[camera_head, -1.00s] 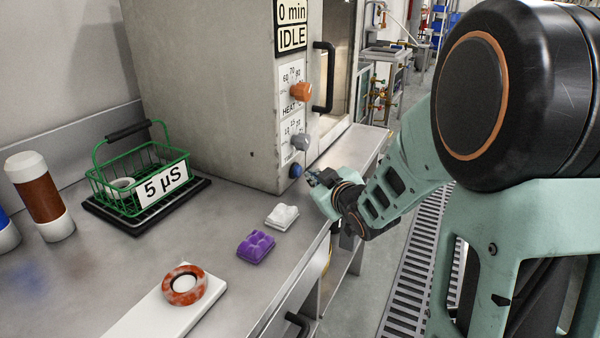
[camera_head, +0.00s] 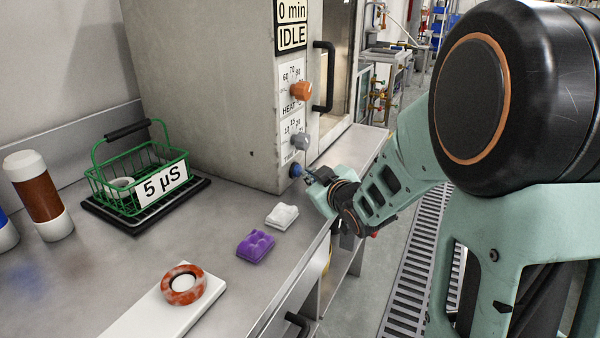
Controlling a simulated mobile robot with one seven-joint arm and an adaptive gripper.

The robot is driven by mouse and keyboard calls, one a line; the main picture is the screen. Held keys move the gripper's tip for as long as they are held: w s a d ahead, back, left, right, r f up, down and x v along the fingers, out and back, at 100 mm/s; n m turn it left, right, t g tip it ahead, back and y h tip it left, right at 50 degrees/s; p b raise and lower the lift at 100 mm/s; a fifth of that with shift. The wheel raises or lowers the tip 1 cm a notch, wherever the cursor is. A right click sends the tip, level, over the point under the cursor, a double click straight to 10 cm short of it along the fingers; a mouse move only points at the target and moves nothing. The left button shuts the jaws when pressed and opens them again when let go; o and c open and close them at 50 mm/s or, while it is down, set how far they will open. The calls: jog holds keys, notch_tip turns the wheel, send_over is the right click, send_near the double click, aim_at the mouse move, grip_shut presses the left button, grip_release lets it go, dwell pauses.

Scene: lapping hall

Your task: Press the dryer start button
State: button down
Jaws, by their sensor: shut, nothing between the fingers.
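The dryer (camera_head: 200,80) is a grey cabinet at the back of the bench, its display reading "0 min" and "IDLE" (camera_head: 291,38). On its front edge are an orange heat knob (camera_head: 301,91), a grey time knob (camera_head: 300,141) and, lowest, a round blue button (camera_head: 296,170). My gripper (camera_head: 308,176) is shut and empty, its fingertips pointing at the blue button from the right. The tips are very close to it; I cannot tell whether they touch. The button is largely visible.
A black door handle (camera_head: 324,76) sits above my gripper.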

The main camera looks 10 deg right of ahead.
jog(key=shift+w+a+b, duration=0.25)
jog(key=shift+a+b, duration=0.1)
jog(key=shift+a, duration=0.1)
dwell(0.5)
dwell(0.3)
jog(key=shift+s+d, duration=0.5)
jog(key=shift+d, duration=0.3)
jog(key=shift+s+d+p, duration=0.45)
jog(key=shift+s+d, duration=0.25)
jog(key=shift+d, duration=0.35)
jog(key=shift+s+d+p, duration=0.45)
jog(key=shift+s+d, duration=0.25)
jog(key=shift+d, duration=0.35)
jog(key=shift+r, duration=0.1)
